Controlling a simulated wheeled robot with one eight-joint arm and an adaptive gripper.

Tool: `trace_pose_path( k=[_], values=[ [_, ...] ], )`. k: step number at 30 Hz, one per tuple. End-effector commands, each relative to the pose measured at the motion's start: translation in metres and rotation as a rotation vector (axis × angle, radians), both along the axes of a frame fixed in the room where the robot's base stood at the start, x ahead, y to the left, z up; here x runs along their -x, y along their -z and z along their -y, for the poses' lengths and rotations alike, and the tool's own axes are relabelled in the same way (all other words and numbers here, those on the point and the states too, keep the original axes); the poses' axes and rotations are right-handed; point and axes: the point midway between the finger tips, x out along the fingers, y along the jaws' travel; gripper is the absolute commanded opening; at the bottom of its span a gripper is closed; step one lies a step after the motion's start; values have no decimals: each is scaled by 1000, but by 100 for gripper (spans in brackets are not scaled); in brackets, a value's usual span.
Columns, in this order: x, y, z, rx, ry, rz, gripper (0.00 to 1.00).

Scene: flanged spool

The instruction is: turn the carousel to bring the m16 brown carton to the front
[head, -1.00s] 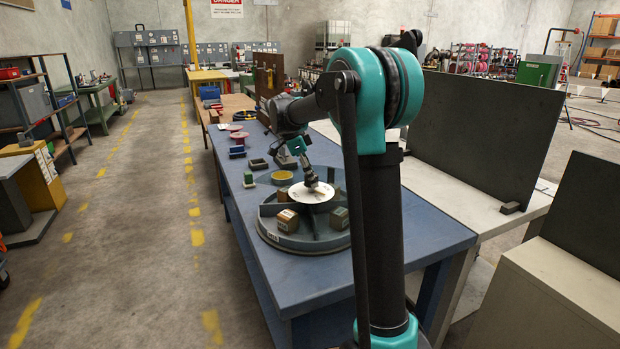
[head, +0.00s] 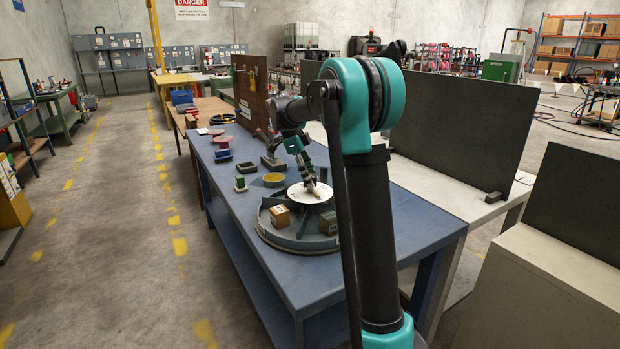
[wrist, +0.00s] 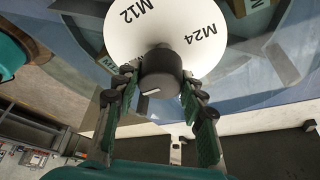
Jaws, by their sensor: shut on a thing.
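The carousel (head: 290,243) is a round grey-green turntable with dividers on the blue bench. A white disc (head: 303,199) sits at its centre; in the wrist view the disc (wrist: 168,30) reads M12 and M24.
A brown upright board (head: 252,95) is farther back. A dark panel (head: 455,130) stands to the right.

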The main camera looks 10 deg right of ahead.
Motion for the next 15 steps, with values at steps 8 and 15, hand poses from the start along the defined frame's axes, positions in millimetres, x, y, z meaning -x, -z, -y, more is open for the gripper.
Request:
trace_pose_path(
  k=[8, 15],
  values=[
    [0, 0, -1, -2, 33, 0, 0],
    [0, 0, -1, -2, 38, 0, 0]
  ],
)
